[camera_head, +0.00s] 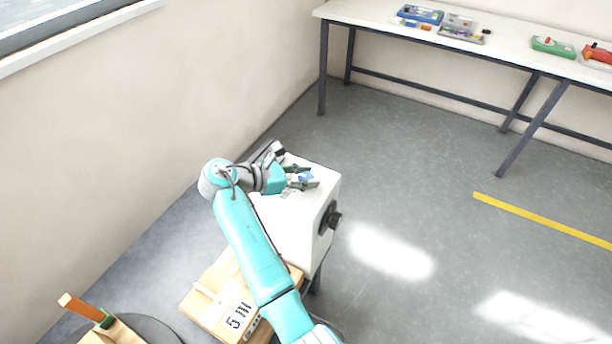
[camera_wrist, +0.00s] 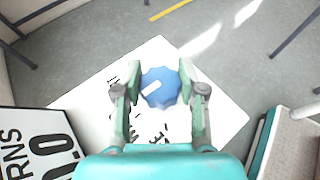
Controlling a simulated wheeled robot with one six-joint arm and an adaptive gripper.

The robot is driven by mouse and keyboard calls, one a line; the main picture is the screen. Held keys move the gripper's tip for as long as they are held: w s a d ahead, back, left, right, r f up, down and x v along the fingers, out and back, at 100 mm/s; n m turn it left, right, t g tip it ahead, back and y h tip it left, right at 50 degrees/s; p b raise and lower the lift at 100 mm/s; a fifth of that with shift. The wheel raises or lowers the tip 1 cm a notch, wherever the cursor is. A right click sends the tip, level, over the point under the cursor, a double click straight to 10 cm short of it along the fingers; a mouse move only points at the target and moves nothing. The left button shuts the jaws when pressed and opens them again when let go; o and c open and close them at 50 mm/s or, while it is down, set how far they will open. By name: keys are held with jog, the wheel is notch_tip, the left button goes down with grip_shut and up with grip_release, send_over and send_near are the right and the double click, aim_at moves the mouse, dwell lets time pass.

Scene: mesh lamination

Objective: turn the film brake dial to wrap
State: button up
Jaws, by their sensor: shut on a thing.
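The film brake dial is a blue scalloped knob (camera_wrist: 160,86) with a white pointer mark, on the top of a white box (camera_head: 296,232). In the wrist view the pointer runs toward the lower left. In the head view the dial (camera_head: 306,178) shows as a small bit of blue at the fingertips. My gripper (camera_wrist: 160,97) has one finger on each side of the dial and is shut on it. Black lettering (camera_wrist: 157,138) is printed around the dial, partly hidden by the fingers, so I cannot read which word the pointer faces.
A black knob (camera_head: 331,218) sticks out of the box's right side. A wooden block with a printed label (camera_head: 238,318) stands in front. A long table (camera_head: 375,14) with kits is at the back. Open floor lies to the right, with a yellow line (camera_head: 545,219).

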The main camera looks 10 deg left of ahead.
jog(key=shift+f, duration=0.1)
jog(key=o, duration=1.2)
jog(key=shift+c, duration=0.2)
jog(key=shift+a, duration=0.1)
jog(key=v, duration=1.2)
